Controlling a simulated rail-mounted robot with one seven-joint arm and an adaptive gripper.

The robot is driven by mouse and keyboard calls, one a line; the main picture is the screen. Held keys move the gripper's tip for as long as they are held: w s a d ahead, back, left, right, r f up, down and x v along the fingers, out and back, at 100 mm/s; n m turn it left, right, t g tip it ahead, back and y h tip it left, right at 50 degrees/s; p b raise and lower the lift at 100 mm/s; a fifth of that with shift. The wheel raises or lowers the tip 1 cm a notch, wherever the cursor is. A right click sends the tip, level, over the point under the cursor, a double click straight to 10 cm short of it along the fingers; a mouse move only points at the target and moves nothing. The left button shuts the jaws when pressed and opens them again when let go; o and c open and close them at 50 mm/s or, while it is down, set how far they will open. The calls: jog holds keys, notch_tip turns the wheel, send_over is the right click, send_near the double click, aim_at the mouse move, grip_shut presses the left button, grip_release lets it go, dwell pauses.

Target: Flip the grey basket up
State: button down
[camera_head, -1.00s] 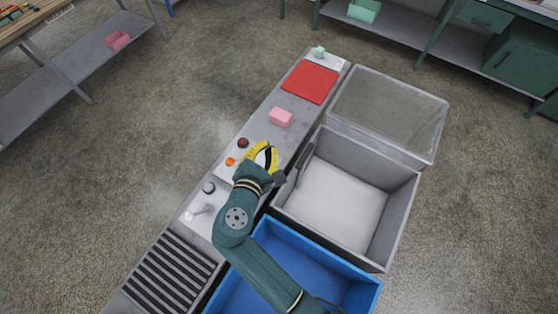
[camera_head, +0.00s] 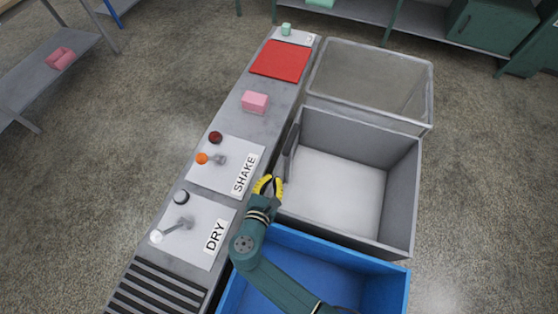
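A grey open-topped basket (camera_head: 335,193) with a pale floor and grey walls stands right of the long counter. A dark grey upright handle or bar (camera_head: 291,152) is at its left wall. Behind it is a second grey, see-through, mesh-like bin or lid (camera_head: 370,82); I cannot tell whether the two are joined. My gripper (camera_head: 268,181) has yellow fingers with a gap between them. It looks open and empty, at the basket's near left corner, just below the dark bar. Whether it touches the basket cannot be told.
A blue bin (camera_head: 385,285) lies under my arm, in front of the grey basket. The counter holds a SHAKE panel (camera_head: 228,168) with an orange-tipped lever, a DRY panel (camera_head: 195,228) with a white-tipped lever, a pink block (camera_head: 255,102) and a red mat (camera_head: 280,60).

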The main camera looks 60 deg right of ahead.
jog(key=b+x, duration=0.3)
jog(key=x, duration=0.6)
jog(key=shift+f, duration=0.1)
jog(key=shift+w+d, duration=0.15)
jog(key=shift+d, duration=0.3)
notch_tip(320, 180, up, 27)
jog(key=p, duration=2.5)
jog(key=shift+a, duration=0.1)
jog(key=p+v, duration=0.7)
jog(key=v, duration=0.2)
jog(key=shift+s+a, duration=0.2)
jog(key=shift+a, duration=0.25)
